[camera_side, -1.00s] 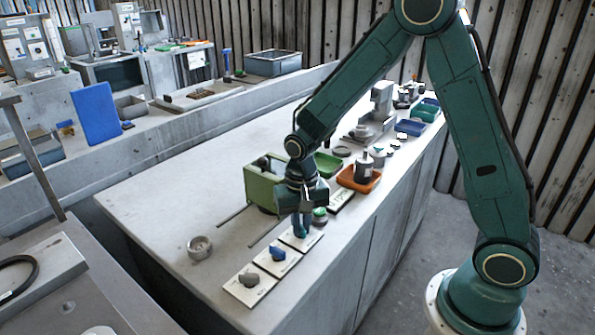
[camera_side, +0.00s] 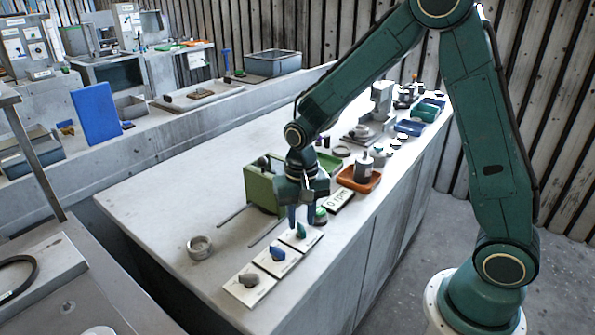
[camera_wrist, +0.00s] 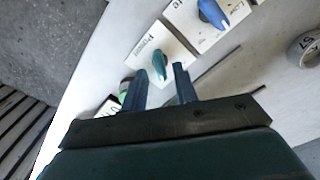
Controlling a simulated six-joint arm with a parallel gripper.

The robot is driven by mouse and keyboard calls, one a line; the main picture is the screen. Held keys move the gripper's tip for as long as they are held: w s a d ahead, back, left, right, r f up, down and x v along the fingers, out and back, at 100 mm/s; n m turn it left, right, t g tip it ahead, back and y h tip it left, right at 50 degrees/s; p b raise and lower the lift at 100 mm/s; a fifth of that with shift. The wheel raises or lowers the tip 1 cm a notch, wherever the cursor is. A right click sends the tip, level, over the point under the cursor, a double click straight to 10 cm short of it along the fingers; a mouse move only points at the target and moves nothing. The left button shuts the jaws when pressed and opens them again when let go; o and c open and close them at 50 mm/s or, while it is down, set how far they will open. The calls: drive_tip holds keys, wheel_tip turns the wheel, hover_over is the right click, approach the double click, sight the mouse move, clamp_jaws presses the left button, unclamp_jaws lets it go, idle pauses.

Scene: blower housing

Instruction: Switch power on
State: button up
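A teal knob (camera_side: 300,231) sits on a pale plate, the far one in a row of three knob plates at the bench's front edge. In the wrist view the teal knob (camera_wrist: 160,63) lies just beyond and between my fingertips; its label is hard to read, possibly "Power". My gripper (camera_side: 301,218) points down just above the knob, apart from it in the side view. Its two blue fingers (camera_wrist: 160,72) are spread and hold nothing. A small sign (camera_side: 341,200) reading "0 rpm" lies behind the gripper. A green box-shaped housing (camera_side: 259,185) stands behind it to the left.
A blue knob (camera_side: 278,253) and a grey knob (camera_side: 248,280) are on the nearer plates. A round green-topped part (camera_side: 321,215) stands close right of the gripper. A metal ring (camera_side: 199,246) lies at left. An orange tray (camera_side: 352,182) sits farther back.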

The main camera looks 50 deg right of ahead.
sight(301, 225)
drive_tip(key=shift+r, duration=1.85)
drive_tip(key=shift+s+r, duration=0.25)
drive_tip(key=shift+r, duration=0.35)
drive_tip(key=s+r+n+t, duration=0.2)
drive_tip(key=s+r+n, duration=0.1)
drive_tip(key=s+r, duration=0.4)
drive_tip(key=s+d+r+n+t, duration=0.1)
drive_tip(key=s+r+n+t, duration=0.2)
drive_tip(key=s+r, duration=0.4)
drive_tip(key=s+n, duration=0.1)
drive_tip(key=s, duration=0.4)
drive_tip(key=shift+r+t, duration=0.3)
